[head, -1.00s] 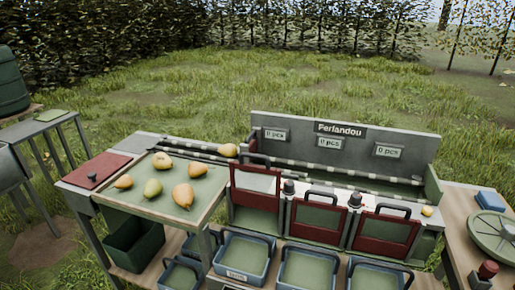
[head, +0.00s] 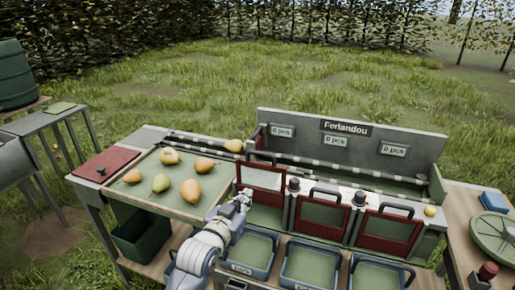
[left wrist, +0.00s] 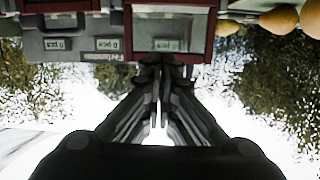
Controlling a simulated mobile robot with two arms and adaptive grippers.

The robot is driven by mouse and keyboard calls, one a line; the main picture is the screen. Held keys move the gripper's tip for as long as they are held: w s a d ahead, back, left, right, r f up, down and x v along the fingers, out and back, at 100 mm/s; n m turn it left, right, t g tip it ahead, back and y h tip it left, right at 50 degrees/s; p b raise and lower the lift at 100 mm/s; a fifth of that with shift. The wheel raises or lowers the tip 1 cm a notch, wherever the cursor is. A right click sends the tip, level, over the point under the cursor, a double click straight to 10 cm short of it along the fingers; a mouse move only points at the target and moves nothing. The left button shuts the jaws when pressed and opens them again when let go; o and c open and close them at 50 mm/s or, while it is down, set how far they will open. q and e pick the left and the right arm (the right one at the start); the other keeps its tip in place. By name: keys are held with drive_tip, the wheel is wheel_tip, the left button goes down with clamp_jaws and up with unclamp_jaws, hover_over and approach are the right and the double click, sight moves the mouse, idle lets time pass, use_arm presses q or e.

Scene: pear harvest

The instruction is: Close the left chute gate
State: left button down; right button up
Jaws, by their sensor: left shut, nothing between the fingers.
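The left chute gate (head: 262,188) is a red-framed panel with a dark handle on top. It stands raised, higher than the other two gates, with a green opening (head: 266,216) visible below it. My left gripper (head: 243,197) is shut and empty, near the gate's lower left corner in the head view; whether it touches the frame I cannot tell. In the left wrist view, which is upside down, the closed fingers (left wrist: 160,68) point towards the red gate frame (left wrist: 211,32). My right gripper is not in view.
The middle gate (head: 325,217) and right gate (head: 388,231) sit lower. Dark knobs (head: 293,185) stand between gates. A tray (head: 205,208) with several pears lies left. Blue crates (head: 310,265) stand below the gates, close to my left arm.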

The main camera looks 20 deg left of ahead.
use_arm(q)
drive_tip(key=w+a+r+t, duration=0.1)
drive_tip(key=w+r+t, duration=0.4)
drive_tip(key=r, duration=0.5)
wheel_tip(320, 180, up, 2)
drive_tip(key=g+p, duration=0.1)
drive_tip(key=p, duration=0.1)
hover_over(260, 172)
drive_tip(key=s, duration=0.1)
drive_tip(key=shift+n+y, duration=0.3)
drive_tip(key=f, duration=0.2)
drive_tip(key=s+f+p, duration=0.1)
drive_tip(key=f, duration=0.1)
drive_tip(key=shift+s+a+f, duration=0.1)
wheel_tip(260, 172, down, 11)
drive_tip(key=b, duration=0.7)
drive_tip(key=shift+r, duration=0.2)
